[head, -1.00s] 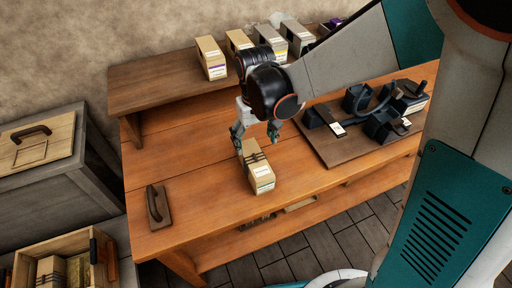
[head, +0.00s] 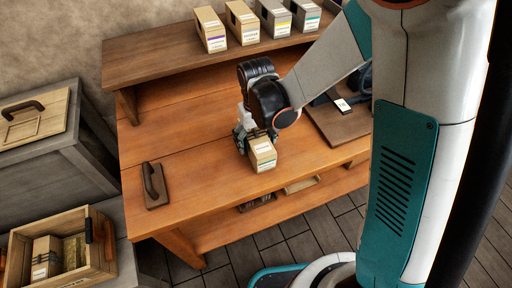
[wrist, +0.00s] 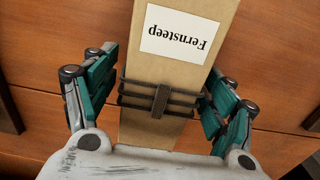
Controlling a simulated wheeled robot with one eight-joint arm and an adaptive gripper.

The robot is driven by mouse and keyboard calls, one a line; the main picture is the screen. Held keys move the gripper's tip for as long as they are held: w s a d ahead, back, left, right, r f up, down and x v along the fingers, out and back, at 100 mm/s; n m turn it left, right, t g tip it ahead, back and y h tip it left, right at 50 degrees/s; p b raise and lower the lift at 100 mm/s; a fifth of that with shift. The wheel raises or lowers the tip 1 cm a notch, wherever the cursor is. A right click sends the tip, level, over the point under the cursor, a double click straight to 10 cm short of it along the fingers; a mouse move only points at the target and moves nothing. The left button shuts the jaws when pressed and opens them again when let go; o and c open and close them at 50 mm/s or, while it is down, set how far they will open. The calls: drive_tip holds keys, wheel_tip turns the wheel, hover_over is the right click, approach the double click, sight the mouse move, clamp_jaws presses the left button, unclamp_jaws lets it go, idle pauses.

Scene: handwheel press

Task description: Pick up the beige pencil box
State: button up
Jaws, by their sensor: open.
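A beige box (head: 262,156) stands on the wooden workbench near its front edge, with a white label on its end. In the wrist view the beige box (wrist: 158,70) carries a label reading "Fernsteep" and has dark bands around its middle. My gripper (head: 252,138) is down over the box. In the wrist view the teal-padded fingers of my gripper (wrist: 160,98) are open, one on each side of the box at the bands. The right finger looks very close to the box; I cannot tell if it touches. My gripper hides part of the box in the head view.
Several labelled boxes (head: 243,24) stand on the raised back shelf (head: 160,73). A dark handled tool (head: 153,186) lies left on the workbench (head: 200,185). A dark board (head: 340,125) is at right. A wooden crate (head: 103,262) with another box stands lower left.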

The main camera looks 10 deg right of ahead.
wheel_tip(320, 180, down, 2)
drive_tip(key=shift+f+b, duration=0.25)
drive_tip(key=shift+b, duration=0.05)
drive_tip(key=shift+c, duration=0.6)
drive_tip(key=c, duration=1.2)
drive_tip(key=shift+o, duration=0.2)
drive_tip(key=shift+r, duration=0.15)
